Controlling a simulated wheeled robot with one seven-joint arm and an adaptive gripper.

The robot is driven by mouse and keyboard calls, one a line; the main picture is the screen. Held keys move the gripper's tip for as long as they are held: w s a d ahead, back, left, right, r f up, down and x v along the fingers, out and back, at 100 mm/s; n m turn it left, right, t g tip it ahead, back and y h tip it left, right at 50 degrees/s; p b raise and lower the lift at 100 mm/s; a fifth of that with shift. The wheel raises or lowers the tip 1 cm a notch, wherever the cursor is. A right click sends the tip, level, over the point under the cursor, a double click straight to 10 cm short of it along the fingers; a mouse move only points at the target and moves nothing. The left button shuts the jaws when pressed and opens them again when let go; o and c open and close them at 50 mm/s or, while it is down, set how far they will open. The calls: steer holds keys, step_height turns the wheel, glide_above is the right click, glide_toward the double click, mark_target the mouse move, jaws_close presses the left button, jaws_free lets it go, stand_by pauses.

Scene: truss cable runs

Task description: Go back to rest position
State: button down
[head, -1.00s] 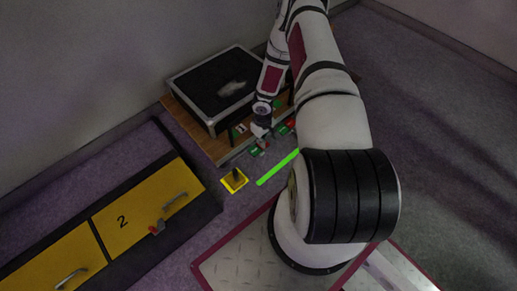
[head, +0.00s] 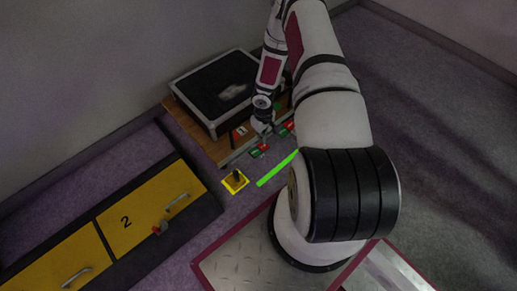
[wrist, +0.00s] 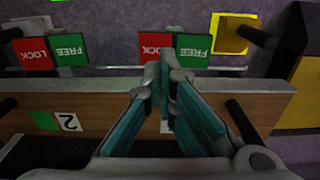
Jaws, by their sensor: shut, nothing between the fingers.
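My gripper (head: 262,128) is at the end of my arm, above the front edge of the low wooden table (head: 217,147). In the wrist view my gripper (wrist: 165,85) has its teal-padded fingers together, with nothing held between them. Below the fingers lies the wooden front board (wrist: 90,98) with a "2" label (wrist: 68,121). Beyond the fingertips, red LOCK and green FREE labels (wrist: 175,50) sit in two pairs. My gripper is apart from the labels as far as I can tell.
A black case with metal edges (head: 240,75) lies on the table. A yellow square with a dark peg (head: 235,181) and a bright green strip (head: 278,168) are on the floor. Floor at right is clear.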

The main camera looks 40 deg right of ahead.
steer(key=shift+r+p, duration=0.35)
steer(key=shift+r, duration=0.4)
steer(key=w+d+r+h, duration=0.1)
steer(key=w+d+r, duration=0.1)
steer(key=r, duration=0.6)
steer(key=w+d+r+h, duration=0.1)
steer(key=w+r+h, duration=0.1)
steer(key=r, duration=0.6)
step_height(320, 180, up, 19)
steer(key=s+a+m+h, duration=0.1)
steer(key=s+a, duration=0.1)
steer(key=a, duration=0.1)
steer(key=s+a+r+m+y, duration=0.1)
steer(key=s+a+r, duration=0.6)
steer(key=s+r, duration=0.3)
steer(key=s+a+r, duration=0.7)
steer(key=s+r, duration=0.2)
steer(key=r, duration=0.1)
steer(key=s+a+n+y, duration=0.1)
steer(key=s+a+y, duration=0.2)
steer(key=s+a, duration=0.7)
step_height(320, 180, up, 36)
steer(key=s+d+t+p, duration=0.2)
steer(key=t+p, duration=0.2)
steer(key=p, duration=2.9)
steer(key=shift+d+f+n+p, duration=0.15)
steer(key=shift+d+n+p, duration=0.1)
steer(key=shift+n+p, duration=0.05)
